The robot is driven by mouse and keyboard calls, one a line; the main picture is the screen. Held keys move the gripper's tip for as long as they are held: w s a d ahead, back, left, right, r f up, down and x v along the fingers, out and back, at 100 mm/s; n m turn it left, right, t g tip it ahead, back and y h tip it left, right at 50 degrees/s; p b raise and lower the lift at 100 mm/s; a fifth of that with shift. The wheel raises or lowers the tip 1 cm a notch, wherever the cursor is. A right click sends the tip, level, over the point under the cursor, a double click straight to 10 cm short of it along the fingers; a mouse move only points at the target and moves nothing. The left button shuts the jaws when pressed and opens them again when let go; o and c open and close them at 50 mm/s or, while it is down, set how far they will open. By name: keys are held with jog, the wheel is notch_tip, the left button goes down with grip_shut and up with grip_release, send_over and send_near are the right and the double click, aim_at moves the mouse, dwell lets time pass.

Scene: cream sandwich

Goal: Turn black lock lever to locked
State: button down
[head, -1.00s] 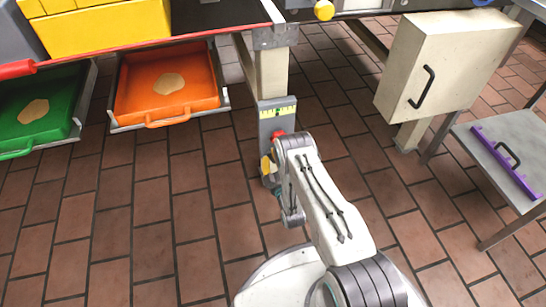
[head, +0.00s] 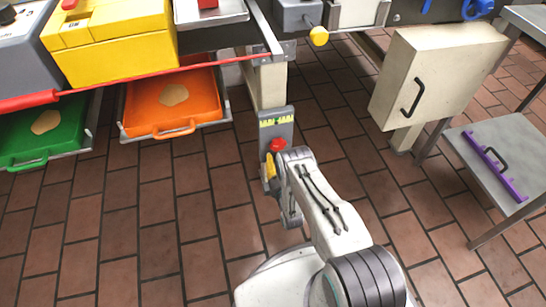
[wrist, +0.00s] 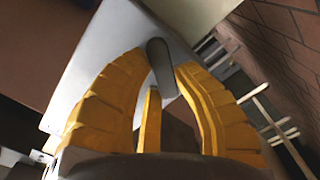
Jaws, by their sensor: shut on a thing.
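A grey lock box (head: 276,124) is fixed to a post under the counter, with a yellow-green scale and a red knob (head: 277,145) on its front. My gripper (head: 270,166), with yellow fingers, is at the lower part of this box, partly hidden behind my arm. In the wrist view, a dark rounded lever (wrist: 161,62) sits between the tips of my gripper (wrist: 163,72), which is shut on it. The lever itself is hidden in the head view, and its locked or unlocked position cannot be told.
An orange drawer (head: 170,112) and a green drawer (head: 45,142) are pulled out at left, each with a tan disc. A cream cabinet (head: 430,75) with a black handle and a metal table (head: 500,150) with a purple bar stand right. The tiled floor between is clear.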

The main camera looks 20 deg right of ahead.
jog(key=n, duration=0.2)
jog(key=n+p, duration=0.1)
jog(key=n, duration=0.1)
jog(key=n+p, duration=0.1)
jog(key=n, duration=0.1)
jog(key=shift+a+r, duration=0.2)
jog(key=shift+r, duration=0.2)
jog(key=shift+n, duration=0.4)
jog(key=c, duration=0.9)
grip_release()
jog(key=shift+c, duration=0.2)
jog(key=shift+f, duration=0.1)
jog(key=s, duration=0.7)
jog(key=shift+s, duration=0.25)
